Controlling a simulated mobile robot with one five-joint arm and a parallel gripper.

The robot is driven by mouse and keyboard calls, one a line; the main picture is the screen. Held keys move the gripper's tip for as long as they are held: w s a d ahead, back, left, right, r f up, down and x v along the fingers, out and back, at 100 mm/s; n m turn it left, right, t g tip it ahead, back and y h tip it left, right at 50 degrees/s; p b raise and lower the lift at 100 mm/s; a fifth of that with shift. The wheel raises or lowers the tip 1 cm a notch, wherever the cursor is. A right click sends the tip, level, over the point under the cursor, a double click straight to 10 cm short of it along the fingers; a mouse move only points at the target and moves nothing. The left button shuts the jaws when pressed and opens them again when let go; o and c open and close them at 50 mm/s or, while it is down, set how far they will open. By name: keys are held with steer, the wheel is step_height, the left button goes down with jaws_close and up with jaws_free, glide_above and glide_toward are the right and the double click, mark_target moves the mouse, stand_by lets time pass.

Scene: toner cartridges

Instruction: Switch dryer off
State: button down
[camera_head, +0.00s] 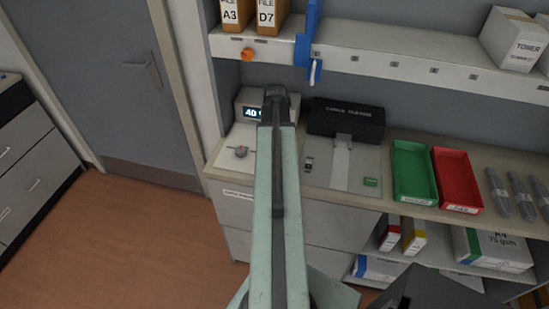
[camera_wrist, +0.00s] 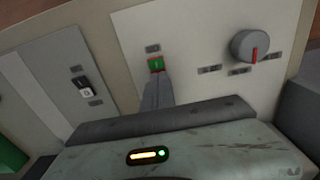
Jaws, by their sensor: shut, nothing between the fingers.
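A box with a lit display reading about 40 (camera_head: 254,113) stands at the back left of the counter, partly hidden by my arm. In front of it is a pale panel with a grey knob (camera_head: 240,152). In the wrist view this knob (camera_wrist: 250,46) has a red mark, and a small green switch (camera_wrist: 156,64) sits to its left. My gripper (camera_wrist: 157,77) is shut and empty, its tips right at the near edge of the green switch; I cannot tell whether they touch. My arm hides this switch in the head view. The labels are too small to read.
A second panel to the left in the wrist view has a black-and-white rocker switch (camera_wrist: 84,86). In the head view, a black machine (camera_head: 346,117), a green tray (camera_head: 398,147) and a red tray (camera_head: 472,207) stand to the right. A shelf (camera_head: 390,65) overhangs the counter.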

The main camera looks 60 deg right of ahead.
step_height(320, 180, up, 7)
steer(key=p, duration=0.6)
steer(key=shift+p, duration=0.4)
steer(key=shift+w+a, duration=0.2)
steer(key=shift+w, duration=0.15)
steer(key=w+a+n, duration=0.1)
steer(key=w+a, duration=0.2)
steer(key=w, duration=0.1)
steer(key=w+a+f+n, duration=0.1)
steer(key=w+a, duration=0.3)
steer(key=w+a+n+b, duration=0.1)
steer(key=w+a, duration=0.3)
steer(key=shift+w+f+n, duration=0.15)
steer(key=shift+n, duration=0.15)
steer(key=w+a+n+b, duration=0.1)
steer(key=w+a+n, duration=0.1)
steer(key=w+a, duration=0.35)
steer(key=w+a+n, duration=0.1)
steer(key=w+a, duration=0.1)
steer(key=a, duration=0.6)
steer(key=w+a+f+n+b, duration=0.1)
steer(key=a+n, duration=0.7)
steer(key=a, duration=1.6)
steer(key=shift+a+f, duration=0.4)
